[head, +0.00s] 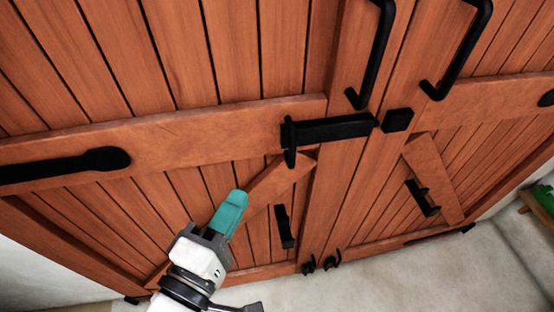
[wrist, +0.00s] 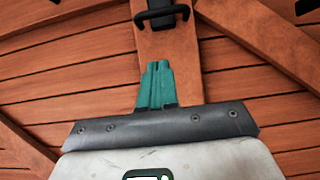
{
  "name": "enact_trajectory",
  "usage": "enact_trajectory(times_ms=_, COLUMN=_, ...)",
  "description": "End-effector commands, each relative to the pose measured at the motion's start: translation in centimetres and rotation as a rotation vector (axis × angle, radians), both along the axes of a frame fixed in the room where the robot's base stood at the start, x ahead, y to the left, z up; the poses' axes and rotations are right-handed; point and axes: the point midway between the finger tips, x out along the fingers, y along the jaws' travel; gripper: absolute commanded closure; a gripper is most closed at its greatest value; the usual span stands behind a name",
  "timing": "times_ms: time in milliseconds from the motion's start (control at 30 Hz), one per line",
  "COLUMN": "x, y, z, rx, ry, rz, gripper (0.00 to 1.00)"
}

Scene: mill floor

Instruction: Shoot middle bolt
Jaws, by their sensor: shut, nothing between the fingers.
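The middle bolt (head: 335,130) is a black bar on the left door's middle rail, with a knob handle hanging down at its left end. Its right end lies just short of a black keeper block (head: 397,120) on the right door; a narrow gap shows between them. My gripper (head: 238,196) has teal fingers, shut and empty, below and left of the bolt, apart from it. The fingers also show in the wrist view (wrist: 157,66), pointing up along a wooden board. A black bracket-like fitting (wrist: 162,14) is above the fingertips there; I cannot tell which fitting it is.
Tall black pull handles (head: 374,60) and (head: 462,50) stand above the bolt on the two doors. Smaller black handles (head: 284,227) and (head: 422,198) sit lower down. A long hinge strap (head: 65,165) is at left. Pale floor (head: 400,275) is open in front.

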Motion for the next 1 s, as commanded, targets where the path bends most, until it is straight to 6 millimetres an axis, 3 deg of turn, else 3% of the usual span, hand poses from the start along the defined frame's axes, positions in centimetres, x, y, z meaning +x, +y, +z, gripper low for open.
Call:
enact_trajectory(times_ms=400, x=7.5, y=-2.9, z=0.1, rx=-0.002, ry=0.004, rz=-0.004, gripper=1.0)
enact_trajectory(times_ms=700, x=8.8, y=-5.6, z=0.0, rx=0.001, ry=0.002, rz=-0.002, gripper=1.0)
enact_trajectory(times_ms=1000, x=8.9, y=-5.8, z=0.0, rx=0.0, ry=0.001, rz=0.0, gripper=1.0)
